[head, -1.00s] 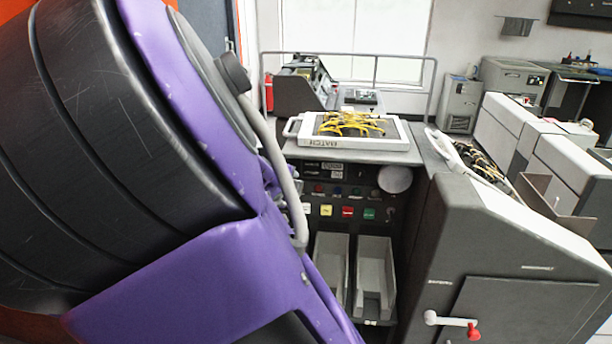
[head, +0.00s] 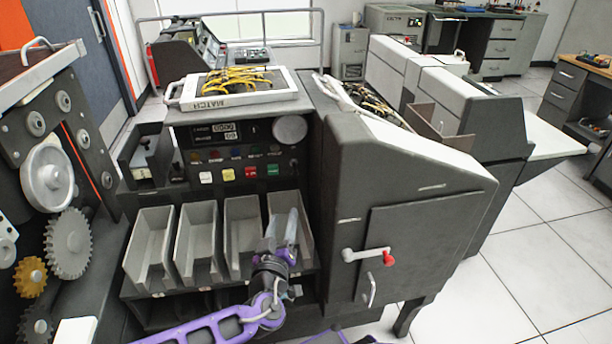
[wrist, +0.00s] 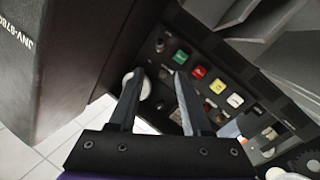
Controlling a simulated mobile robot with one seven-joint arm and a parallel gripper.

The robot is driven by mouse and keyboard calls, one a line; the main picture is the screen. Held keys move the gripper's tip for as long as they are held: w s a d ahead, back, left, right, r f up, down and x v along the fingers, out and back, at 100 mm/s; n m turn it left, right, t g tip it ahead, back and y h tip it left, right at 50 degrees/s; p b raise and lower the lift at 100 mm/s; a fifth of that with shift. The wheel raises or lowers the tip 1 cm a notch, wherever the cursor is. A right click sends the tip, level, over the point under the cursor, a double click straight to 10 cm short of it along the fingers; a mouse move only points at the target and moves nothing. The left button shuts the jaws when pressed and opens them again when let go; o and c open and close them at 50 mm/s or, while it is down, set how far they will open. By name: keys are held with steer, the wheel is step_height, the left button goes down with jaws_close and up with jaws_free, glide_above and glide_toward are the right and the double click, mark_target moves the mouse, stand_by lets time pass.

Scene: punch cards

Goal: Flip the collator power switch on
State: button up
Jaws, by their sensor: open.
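The collator (head: 330,140) is a dark grey machine with a control panel, buttons and open bins. A small switch-like part (head: 293,163) sits at the panel's right end, below a round pale dial (head: 290,130). I cannot read its label or tell its position. In the wrist view a small dark knob-like part (wrist: 163,74) shows between the fingertips, near the green button (wrist: 180,57). My gripper (head: 283,222) is open and empty in front of the right-hand bin, below the panel. In the wrist view my gripper (wrist: 158,78) points toward the panel; contact is not visible.
Several grey bins (head: 148,240) project below the panel. A cabinet with a red-knobbed crank (head: 388,258) stands close on the right. A white tray of yellow cables (head: 190,92) lies on top. Gears (head: 70,245) are at left. Floor (head: 510,250) is clear at right.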

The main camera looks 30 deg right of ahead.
mark_target(294, 175)
steer(key=b+x, duration=0.3)
steer(key=x, duration=1.4)
steer(key=shift+w+d+b, duration=0.15)
steer(key=shift+b, duration=0.2)
jaws_close()
